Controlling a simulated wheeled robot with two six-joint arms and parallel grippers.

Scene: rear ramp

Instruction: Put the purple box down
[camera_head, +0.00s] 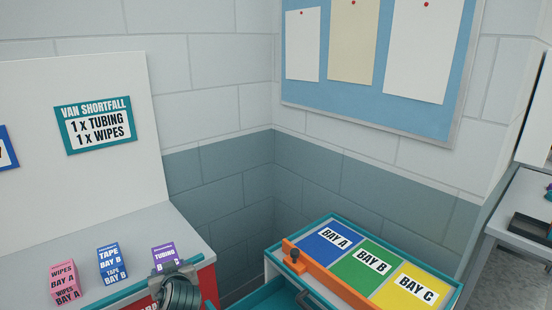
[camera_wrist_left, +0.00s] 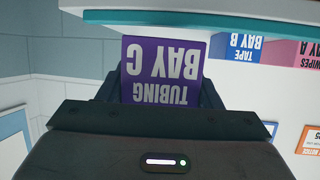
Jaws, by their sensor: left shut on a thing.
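The purple box (camera_head: 164,254), labelled TUBING BAY C, is at the right end of the grey counter (camera_head: 130,236), to the right of the blue tape box. My left gripper (camera_head: 175,272) is shut on it from the front and hides its lower part in the head view. In the left wrist view, which is upside down, the purple box (camera_wrist_left: 163,70) sits between the dark fingers (camera_wrist_left: 160,98), close to the counter's teal edge. I cannot tell whether its base touches the counter. My right gripper is not in view.
A blue tape box (camera_head: 112,264) and a pink wipes box (camera_head: 66,282) stand on the counter to the left. A teal-rimmed cart to the right has empty blue bay A (camera_head: 328,246), green bay B and yellow bay C (camera_head: 408,294), with an orange bar (camera_head: 335,284) along its front.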

